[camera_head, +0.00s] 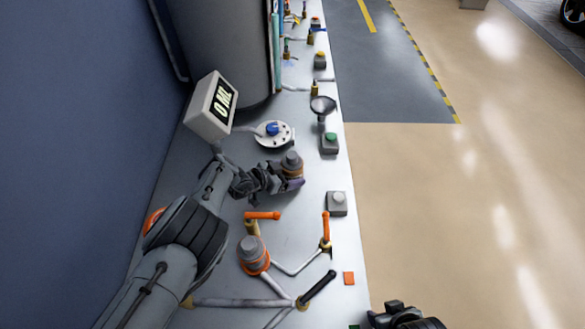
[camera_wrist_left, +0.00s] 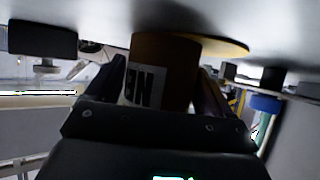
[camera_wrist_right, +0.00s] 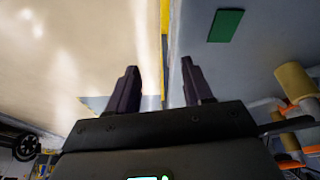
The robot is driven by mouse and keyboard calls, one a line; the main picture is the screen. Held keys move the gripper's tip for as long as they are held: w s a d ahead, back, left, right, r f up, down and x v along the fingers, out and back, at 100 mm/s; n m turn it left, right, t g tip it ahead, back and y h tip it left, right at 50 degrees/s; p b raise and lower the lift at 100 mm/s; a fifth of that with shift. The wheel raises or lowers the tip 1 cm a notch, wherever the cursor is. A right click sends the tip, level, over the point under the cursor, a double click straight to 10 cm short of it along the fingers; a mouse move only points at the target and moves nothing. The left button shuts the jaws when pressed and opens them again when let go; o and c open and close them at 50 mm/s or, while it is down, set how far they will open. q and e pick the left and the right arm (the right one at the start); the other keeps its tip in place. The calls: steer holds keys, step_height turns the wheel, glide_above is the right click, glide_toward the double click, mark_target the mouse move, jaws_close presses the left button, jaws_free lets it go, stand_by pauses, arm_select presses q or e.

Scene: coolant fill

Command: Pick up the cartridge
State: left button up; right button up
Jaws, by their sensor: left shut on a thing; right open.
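The cartridge (camera_head: 291,160), a short cylinder with a grey top and an orange-brown body, is upright near the middle of the bench. My left gripper (camera_head: 290,182) is shut around its body. In the left wrist view the brown cartridge (camera_wrist_left: 166,65), with a black-and-white label, sits between the two fingers, a yellow disc at its base. Whether it touches the bench I cannot tell. My right gripper (camera_head: 392,312) is at the lower edge of the head view, off the bench. In the right wrist view its fingers (camera_wrist_right: 160,92) are apart with nothing between them.
A grey-topped fitting (camera_head: 252,252) with an orange collar stands on pipes with orange-handled valves (camera_head: 263,215). A display (camera_head: 212,106), a white disc with a blue knob (camera_head: 273,130) and button boxes (camera_head: 337,204) are nearby. A green square (camera_wrist_right: 225,25) lies near the bench edge.

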steer(key=shift+w, duration=0.1)
steer(key=w+a+r+n+t, duration=0.1)
steer(key=w+n, duration=0.1)
steer(key=w, duration=0.2)
steer(key=w+a+r+n+t, duration=0.1)
steer(key=w+a+n, duration=0.1)
steer(key=w+n, duration=0.1)
steer(key=w+a+r+n+t, duration=0.1)
steer(key=w+n, duration=0.1)
steer(key=w, duration=0.2)
steer(key=shift+w+a+y, duration=0.35)
steer(key=shift+y, duration=0.05)
steer(key=w+a+r+n+t, duration=0.2)
steer(key=w+n, duration=0.2)
steer(key=w, duration=0.1)
steer(key=w+a+r+n+t, duration=0.1)
steer(key=w+a+r+n, duration=0.1)
steer(key=w+r+n, duration=0.15)
steer(key=n+t+y, duration=0.2)
steer(key=n+t, duration=0.3)
steer(key=n, duration=1.7)
glide_toward(293, 158)
steer(key=shift+x, duration=5.7)
steer(key=shift+c, duration=0.5)
jaws_close()
